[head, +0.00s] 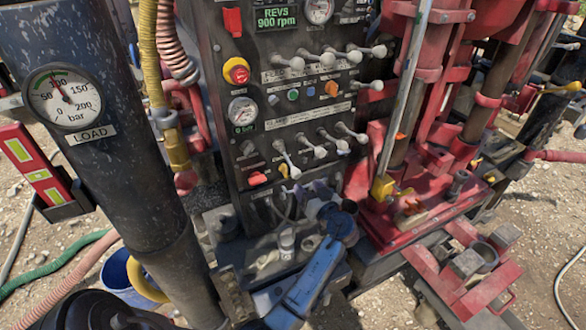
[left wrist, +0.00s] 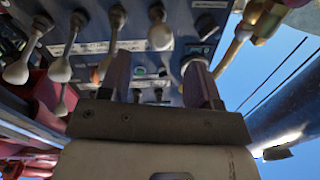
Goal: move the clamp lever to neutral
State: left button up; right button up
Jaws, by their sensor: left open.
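The black control panel (head: 290,115) carries a lower row of white-knobbed levers (head: 319,150) and an upper row (head: 326,58). Their labels are too small to read, so I cannot tell which one is the clamp lever. My left gripper (head: 318,192) is open just below the lower row, with its arm coming up from the bottom. Several white-knobbed levers (left wrist: 60,70) show above and left of the fingers there. My right gripper is not in view.
A thick dark column with a load gauge (head: 63,96) stands left of the panel. Red rig machinery (head: 410,215) stands close on the right. An emergency button (head: 237,71) and a pressure gauge (head: 242,112) sit on the panel's left side. A blue bucket (head: 125,275) stands lower left.

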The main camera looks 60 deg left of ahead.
aim_at(293, 170)
pick_arm(q)
jog(key=a+p, duration=0.2)
jog(key=a, duration=0.6)
jog(key=shift+w+a+r, duration=0.1)
jog(key=shift+a, duration=0.7)
jog(key=shift+c, duration=0.2)
grip_shut()
